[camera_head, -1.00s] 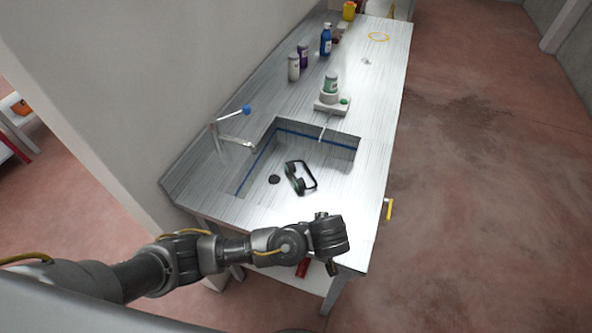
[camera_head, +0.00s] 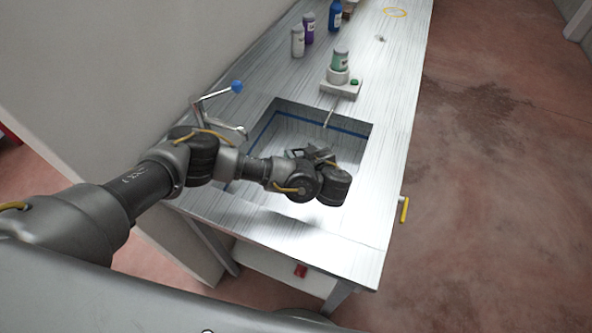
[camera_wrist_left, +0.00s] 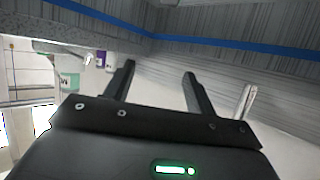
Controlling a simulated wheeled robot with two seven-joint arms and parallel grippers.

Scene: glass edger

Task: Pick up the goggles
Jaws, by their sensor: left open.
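My left gripper (camera_head: 314,155) is over the sink (camera_head: 356,150) in the head view. In the left wrist view its two fingers (camera_wrist_left: 158,72) are spread apart with nothing seen between them. The dark goggles are not clearly visible now; my left wrist and gripper cover the part of the sink where they lay. I cannot tell whether any of the dark shapes by the fingers belong to them. My right gripper is not in view.
A faucet with a blue knob (camera_head: 236,87) stands left of the sink, close to my arm. Behind the sink are a white device with a green-labelled jar (camera_head: 340,62) and several bottles, one blue (camera_head: 335,16). The counter front (camera_head: 330,240) is clear.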

